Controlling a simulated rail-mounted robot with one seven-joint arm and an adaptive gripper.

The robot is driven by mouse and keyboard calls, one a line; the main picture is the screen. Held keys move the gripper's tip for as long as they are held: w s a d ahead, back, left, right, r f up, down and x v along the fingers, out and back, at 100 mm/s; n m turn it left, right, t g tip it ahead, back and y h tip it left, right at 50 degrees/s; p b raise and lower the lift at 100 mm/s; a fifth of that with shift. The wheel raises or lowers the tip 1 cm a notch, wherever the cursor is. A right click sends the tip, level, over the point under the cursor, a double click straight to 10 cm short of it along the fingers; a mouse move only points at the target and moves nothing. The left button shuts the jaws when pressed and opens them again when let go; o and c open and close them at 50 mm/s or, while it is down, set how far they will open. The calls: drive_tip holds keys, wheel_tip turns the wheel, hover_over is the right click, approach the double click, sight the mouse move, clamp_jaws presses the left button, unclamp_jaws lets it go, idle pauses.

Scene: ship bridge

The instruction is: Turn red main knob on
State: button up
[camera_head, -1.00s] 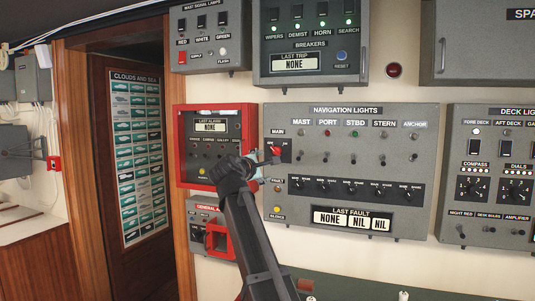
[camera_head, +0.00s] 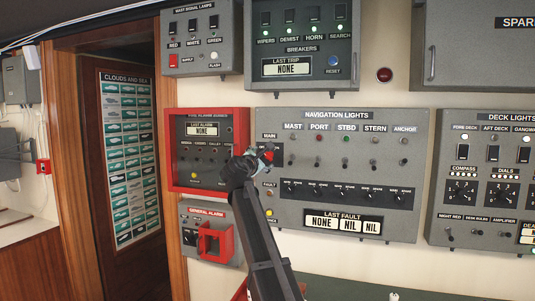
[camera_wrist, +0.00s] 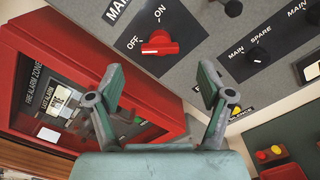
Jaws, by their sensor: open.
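The red main knob (camera_wrist: 160,43) sits on a dark plate of the navigation lights panel (camera_head: 337,210), below MAIN, with OFF and ON labels. Its pale mark lies at the left end, on the OFF side, in the wrist view. In the head view the red knob (camera_head: 270,155) shows beside my gripper (camera_head: 262,155), partly covered by it. In the wrist view my gripper (camera_wrist: 160,82) is open and empty. Its two fingers are spread below the knob, one to each side, not touching it.
The red fire alarm box (camera_head: 172,150) stands out from the wall just left of the knob. A general alarm box (camera_head: 190,237) is below it. Other toggles and black knobs (camera_wrist: 258,54) are to the right on the same panel.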

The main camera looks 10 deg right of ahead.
sight(267, 156)
drive_tip(key=p+x, duration=0.1)
drive_tip(key=x, duration=0.6)
drive_tip(key=shift+w+d+p, duration=0.1)
drive_tip(key=shift+w+p, duration=0.1)
drive_tip(key=shift+p, duration=0.15)
drive_tip(key=c, duration=1.2)
